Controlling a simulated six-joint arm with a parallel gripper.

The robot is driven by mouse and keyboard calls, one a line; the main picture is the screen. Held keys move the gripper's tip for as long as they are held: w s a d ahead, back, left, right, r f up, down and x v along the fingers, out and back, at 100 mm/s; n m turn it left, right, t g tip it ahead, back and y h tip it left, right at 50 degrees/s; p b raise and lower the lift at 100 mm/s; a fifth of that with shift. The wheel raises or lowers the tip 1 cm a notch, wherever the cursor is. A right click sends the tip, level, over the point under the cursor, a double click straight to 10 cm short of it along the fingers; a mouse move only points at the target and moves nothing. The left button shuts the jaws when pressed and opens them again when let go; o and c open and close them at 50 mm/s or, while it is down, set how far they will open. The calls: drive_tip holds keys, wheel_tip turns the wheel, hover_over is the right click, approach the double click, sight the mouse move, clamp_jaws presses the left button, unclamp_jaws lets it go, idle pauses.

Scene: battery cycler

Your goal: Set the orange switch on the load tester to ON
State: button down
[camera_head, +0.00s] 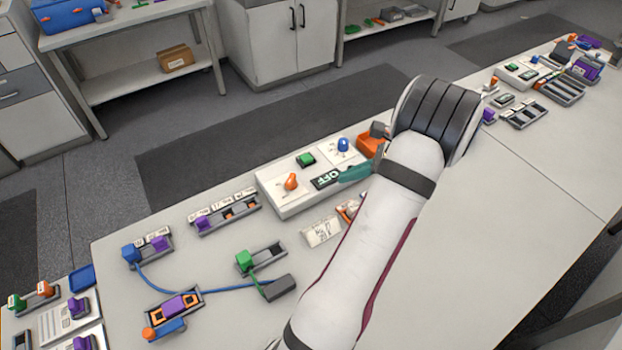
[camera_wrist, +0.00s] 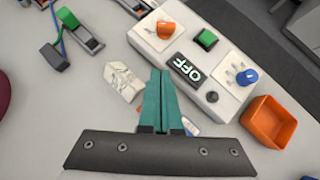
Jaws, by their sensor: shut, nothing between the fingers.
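The load tester is a white box (camera_head: 276,205) left of my gripper in the head view; it also shows at the upper right of the wrist view (camera_wrist: 130,35). Its orange switch (camera_head: 291,181) sits on a white plate and shows in the wrist view (camera_wrist: 165,29) too. A dark display (camera_wrist: 187,68) reads OFF. The box also carries a green button (camera_wrist: 206,39) and a blue knob (camera_wrist: 246,77). My gripper (camera_wrist: 160,75) has teal fingers, shut and empty, near the box's front edge below the display. In the head view my arm hides part of the box's right side.
An orange bin (camera_wrist: 268,122) stands beside the box's right end. A crumpled paper label (camera_wrist: 122,80) lies in front of the box. A green connector (camera_head: 244,260) with a cable and a grey block lie to the left. The table right of my arm is largely clear.

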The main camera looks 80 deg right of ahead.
sight(291, 181)
drive_tip(key=x, duration=1)
drive_tip(key=shift+w+a, duration=0.15)
drive_tip(key=shift+w, duration=1.2)
drive_tip(key=shift+w+d, duration=0.2)
drive_tip(key=shift+w, duration=0.35)
